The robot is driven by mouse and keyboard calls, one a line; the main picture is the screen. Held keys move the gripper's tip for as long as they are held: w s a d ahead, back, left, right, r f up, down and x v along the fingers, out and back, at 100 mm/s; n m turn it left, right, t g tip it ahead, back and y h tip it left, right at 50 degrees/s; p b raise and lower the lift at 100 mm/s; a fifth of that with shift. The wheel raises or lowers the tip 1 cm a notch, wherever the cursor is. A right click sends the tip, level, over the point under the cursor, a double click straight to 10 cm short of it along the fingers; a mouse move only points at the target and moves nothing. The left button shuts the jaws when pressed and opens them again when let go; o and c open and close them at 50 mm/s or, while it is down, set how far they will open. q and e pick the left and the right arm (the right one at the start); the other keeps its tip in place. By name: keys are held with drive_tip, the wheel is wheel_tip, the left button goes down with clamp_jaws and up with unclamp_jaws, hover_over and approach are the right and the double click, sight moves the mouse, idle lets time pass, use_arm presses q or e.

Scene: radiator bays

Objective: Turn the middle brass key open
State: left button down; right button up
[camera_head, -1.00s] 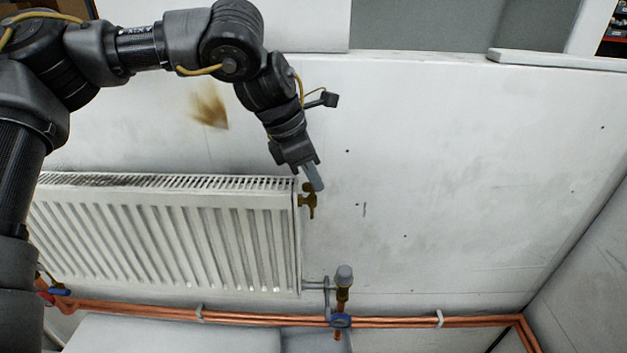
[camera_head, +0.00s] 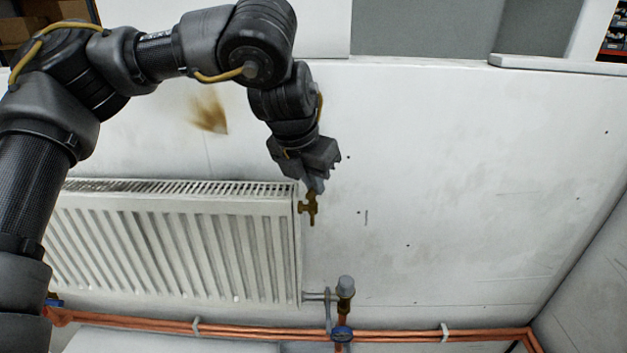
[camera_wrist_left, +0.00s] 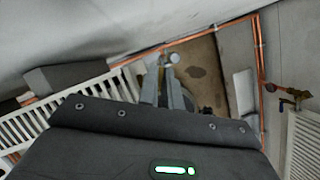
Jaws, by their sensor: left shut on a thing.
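A brass key (camera_head: 309,208) sits on a fitting at the upper right corner of the white radiator (camera_head: 180,240). My left gripper (camera_head: 316,187) comes down from above, with its fingertips at the top of the brass key, shut on it. The fingers hide the key's upper end. In the left wrist view, the fingers (camera_wrist_left: 166,92) stick out beyond the dark gripper body, and the key is not clear there. My right gripper is out of view.
Copper pipes (camera_head: 240,329) run along the wall's bottom. The wall right of the key is clear. A brass valve (camera_wrist_left: 293,96) shows in the wrist view.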

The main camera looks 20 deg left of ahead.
use_arm(q)
drive_tip(key=shift+n, duration=0.3)
drive_tip(key=c, duration=1.6)
unclamp_jaws()
drive_tip(key=v, duration=1)
drive_tip(key=shift+s+d+r, duration=0.1)
drive_tip(key=shift+s+r, duration=0.05)
drive_tip(key=shift+r, duration=0.25)
